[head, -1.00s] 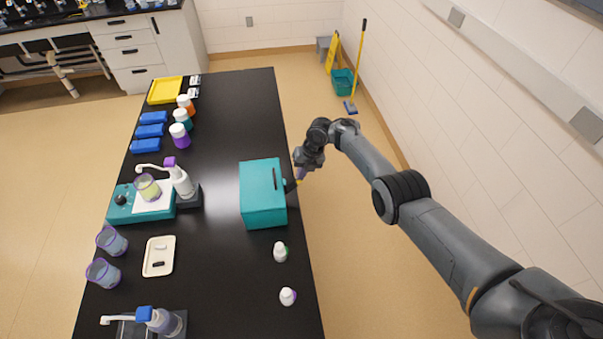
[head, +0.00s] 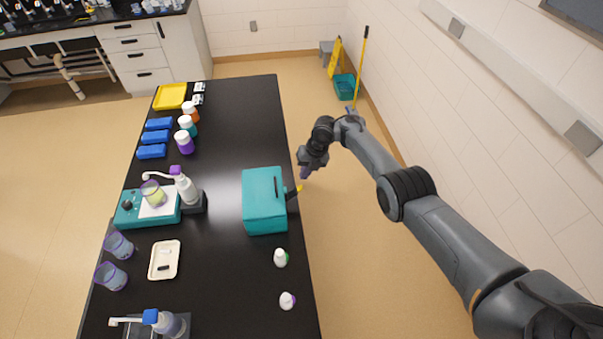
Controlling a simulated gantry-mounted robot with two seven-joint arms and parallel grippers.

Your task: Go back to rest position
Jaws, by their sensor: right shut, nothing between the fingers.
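My right gripper (head: 305,172) hangs just past the right edge of the black bench (head: 232,135), beside the teal box (head: 264,202). It is shut and empty, pointing down and slightly left. A short black piece with a yellow tip (head: 296,190) sticks out from the right side of the box, close below the fingertips; I cannot tell if they touch. My right arm reaches in from the lower right. My left gripper and arm are not in view.
A teal stirrer with a beaker (head: 153,194), pump bottles, cups and a tray (head: 164,260) line the left side.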

